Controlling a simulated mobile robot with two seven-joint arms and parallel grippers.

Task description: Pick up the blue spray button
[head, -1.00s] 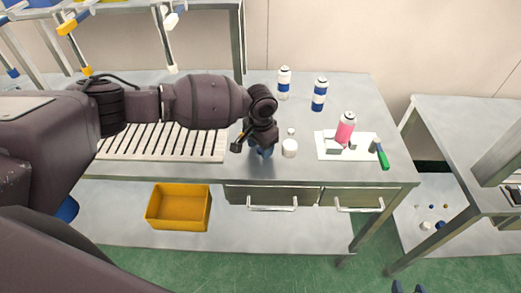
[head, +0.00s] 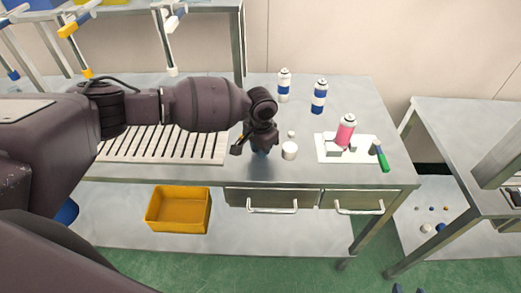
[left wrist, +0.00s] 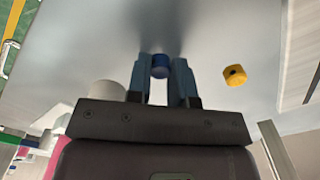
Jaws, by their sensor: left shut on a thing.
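The blue spray button (left wrist: 160,66) is a small blue cylinder between the fingertips of my left gripper (left wrist: 161,72) in the left wrist view. The fingers are shut on it from both sides, at or just above the metal table; I cannot tell if it touches the top. In the head view my left gripper (head: 261,152) points down near the table's front edge, left of a white cap, and hides the button. Two dark blue tips, apart, show at the bottom right edge; they look like my right gripper (head: 409,289), empty.
A white cap (head: 289,151) stands close beside my left gripper. A yellow button (left wrist: 234,75) lies on the other side. Two blue-and-white cans (head: 319,96) stand behind. A slotted rack (head: 160,146) lies left.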

